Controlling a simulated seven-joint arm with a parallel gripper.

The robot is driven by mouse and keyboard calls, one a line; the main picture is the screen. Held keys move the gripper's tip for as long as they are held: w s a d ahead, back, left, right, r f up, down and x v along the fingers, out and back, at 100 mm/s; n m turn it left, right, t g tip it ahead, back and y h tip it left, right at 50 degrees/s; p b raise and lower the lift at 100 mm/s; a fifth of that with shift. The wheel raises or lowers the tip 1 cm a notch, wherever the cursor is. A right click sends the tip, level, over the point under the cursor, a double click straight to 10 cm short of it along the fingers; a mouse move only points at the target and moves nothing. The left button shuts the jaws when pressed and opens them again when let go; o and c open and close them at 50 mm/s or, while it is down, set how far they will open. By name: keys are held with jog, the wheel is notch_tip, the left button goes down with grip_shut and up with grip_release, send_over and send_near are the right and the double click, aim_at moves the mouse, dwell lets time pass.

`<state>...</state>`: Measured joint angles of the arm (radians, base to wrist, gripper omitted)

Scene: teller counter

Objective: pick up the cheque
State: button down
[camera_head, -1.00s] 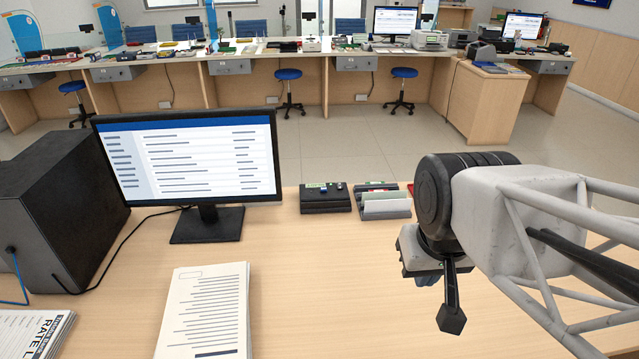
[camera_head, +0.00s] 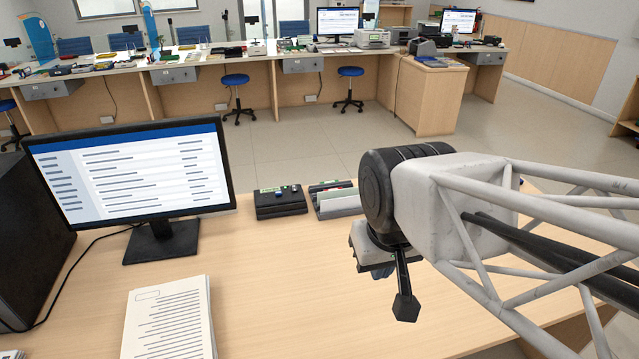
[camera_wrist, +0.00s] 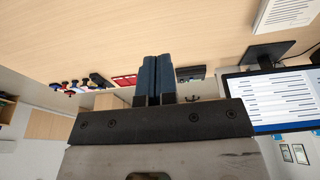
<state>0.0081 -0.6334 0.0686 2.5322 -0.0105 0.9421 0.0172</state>
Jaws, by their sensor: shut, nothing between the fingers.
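I cannot make out a cheque for certain in either view. A stack of white printed sheets (camera_head: 170,322) lies on the desk in front of the monitor. A corner of it shows at the top right of the wrist view (camera_wrist: 285,12). My gripper (camera_head: 383,271) is above the desk, right of the sheets and apart from them, mostly hidden under my arm in the head view. In the wrist view its two blue fingers (camera_wrist: 152,78) are together and hold nothing.
A monitor (camera_head: 130,175) stands at the desk's left, with a dark computer case (camera_head: 30,215) beside it. A black box (camera_head: 280,202) and a holder with papers (camera_head: 338,203) sit near the far edge. The desk's middle is clear. Red items (camera_wrist: 125,80) show in the wrist view.

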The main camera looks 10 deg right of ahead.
jog(key=c, duration=1.8)
grip_release()
jog(key=shift+c, duration=0.2)
jog(key=o, duration=0.6)
jog(key=shift+w, duration=0.1)
jog(key=w+d+f+n+g+h, duration=0.1)
jog(key=w+d+n, duration=0.15)
jog(key=w, duration=0.85)
jog(key=w+d+n, duration=0.1)
jog(key=w+n, duration=0.2)
jog(key=w, duration=0.8)
jog(key=w+d+f+n+g+h, duration=0.1)
jog(key=w+d+n, duration=0.15)
jog(key=w, duration=0.85)
jog(key=w+d+f+n, duration=0.1)
jog(key=w+f+n, duration=0.2)
jog(key=w+f, duration=0.4)
jog(key=w+d+f+n+h, duration=0.1)
jog(key=w+d+f+n, duration=0.1)
jog(key=w+f, duration=0.6)
jog(key=w+d+f+n+h, duration=0.1)
jog(key=w+f+n, duration=0.4)
jog(key=w, duration=0.8)
jog(key=shift+d+f+g, duration=0.15)
jog(key=shift+f, duration=0.75)
jog(key=shift+d+f+g, duration=0.15)
jog(key=shift+f, duration=0.7)
